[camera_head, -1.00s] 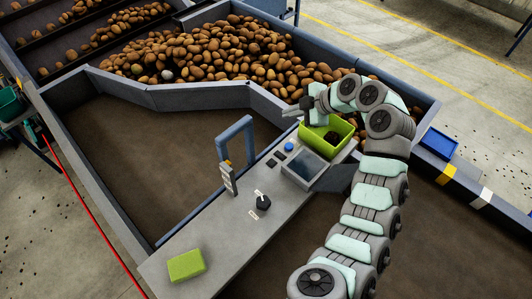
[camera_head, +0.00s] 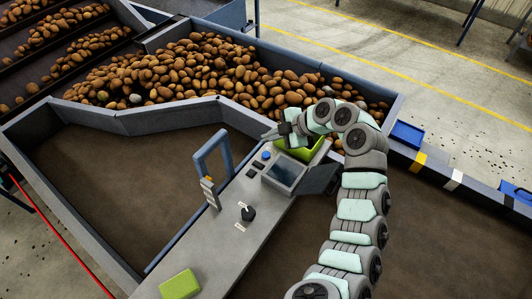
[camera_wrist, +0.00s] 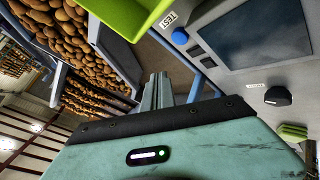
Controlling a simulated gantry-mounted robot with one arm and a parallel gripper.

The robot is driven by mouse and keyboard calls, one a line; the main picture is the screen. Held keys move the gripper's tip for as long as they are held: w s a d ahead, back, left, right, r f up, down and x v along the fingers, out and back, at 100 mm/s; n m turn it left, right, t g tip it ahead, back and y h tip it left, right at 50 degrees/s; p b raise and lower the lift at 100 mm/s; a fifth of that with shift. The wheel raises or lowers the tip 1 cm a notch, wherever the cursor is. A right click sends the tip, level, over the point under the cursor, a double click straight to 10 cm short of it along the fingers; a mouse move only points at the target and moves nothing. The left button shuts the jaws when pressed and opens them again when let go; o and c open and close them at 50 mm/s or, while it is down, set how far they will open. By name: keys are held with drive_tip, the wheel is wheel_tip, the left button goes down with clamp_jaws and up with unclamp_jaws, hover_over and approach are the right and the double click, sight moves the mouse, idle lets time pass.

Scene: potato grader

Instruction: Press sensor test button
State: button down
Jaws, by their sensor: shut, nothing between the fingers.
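The blue test button (camera_head: 265,155) is on the grey control panel (camera_head: 212,246), near the panel's far end. In the wrist view the blue button (camera_wrist: 180,36) sits beside a white label reading TEST. My gripper (camera_head: 268,135) is just beyond the button in the head view, apart from it in the picture; its height above the panel is hard to judge. In the wrist view my gripper's fingers (camera_wrist: 158,88) are together and empty, with the button above and to the right of the tips.
A screen (camera_head: 286,173) and black knob (camera_head: 248,213) share the panel. A green bin (camera_head: 312,155) stands close beside my gripper. A blue upright frame (camera_head: 229,150) rises left of the button. A green block (camera_head: 180,285) lies at the near end. Potatoes (camera_head: 200,70) fill the trough behind.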

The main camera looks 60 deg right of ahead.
drive_tip(key=b, duration=0.2)
hover_over(269, 155)
wheel_tip(269, 155, down, 4)
drive_tip(key=shift+f, duration=0.1)
drive_tip(key=shift+f+b, duration=0.35)
drive_tip(key=shift+f, duration=0.2)
drive_tip(key=shift+f, duration=0.15)
idle(1.4)
drive_tip(key=shift+f+b, duration=0.3)
drive_tip(key=shift+b, duration=0.55)
drive_tip(key=shift+f+b, duration=0.4)
drive_tip(key=shift+b, duration=0.2)
idle(0.3)
drive_tip(key=shift+r, duration=0.9)
drive_tip(key=shift+r, duration=2.45)
